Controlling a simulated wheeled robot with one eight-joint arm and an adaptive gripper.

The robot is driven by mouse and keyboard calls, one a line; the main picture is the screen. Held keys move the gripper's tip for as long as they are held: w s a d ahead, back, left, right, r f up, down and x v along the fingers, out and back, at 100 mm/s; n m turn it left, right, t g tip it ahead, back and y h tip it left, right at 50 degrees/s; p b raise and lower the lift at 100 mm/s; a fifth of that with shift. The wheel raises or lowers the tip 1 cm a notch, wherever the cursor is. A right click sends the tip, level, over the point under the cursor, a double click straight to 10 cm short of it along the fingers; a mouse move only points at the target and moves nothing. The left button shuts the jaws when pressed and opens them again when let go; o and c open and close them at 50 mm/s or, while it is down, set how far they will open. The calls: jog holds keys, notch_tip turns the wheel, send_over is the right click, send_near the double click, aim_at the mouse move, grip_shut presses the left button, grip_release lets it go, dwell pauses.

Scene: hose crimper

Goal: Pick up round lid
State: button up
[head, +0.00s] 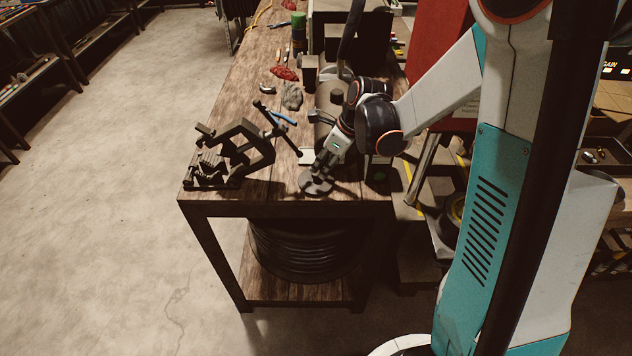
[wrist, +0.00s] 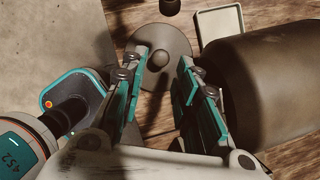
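The round lid (wrist: 172,50) is a flat grey-brown disc with a small round knob at its centre, lying on the wooden workbench (head: 250,80). In the head view the lid (head: 316,187) is near the bench's front edge, partly covered by my gripper (head: 322,172). In the wrist view my gripper (wrist: 160,70) is open, its two fingers apart with the lid's knob showing between and just beyond the tips. I cannot tell whether the fingers touch the lid. Nothing is held.
A small pale tray (wrist: 220,22) lies behind the lid. A black clamp-like vise (head: 232,155) sits left on the bench. Rags (head: 291,97) and tools lie farther back.

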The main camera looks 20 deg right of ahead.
aim_at(318, 173)
jog(key=b+x, duration=0.1)
jog(key=x, duration=0.3)
jog(key=shift+w+a+f, duration=0.15)
jog(key=shift+w, duration=0.05)
grip_shut()
jog(key=shift+r, duration=0.4)
jog(key=s+a+r+p, duration=0.2)
jog(key=s+a, duration=0.1)
jog(key=a, duration=0.5)
jog(key=s+a+r+p, duration=0.1)
jog(key=s+a+p, duration=0.1)
jog(key=a, duration=0.6)
jog(key=shift+s+a+r, duration=0.4)
jog(key=shift+s, duration=0.45)
jog(key=shift+d, duration=0.1)
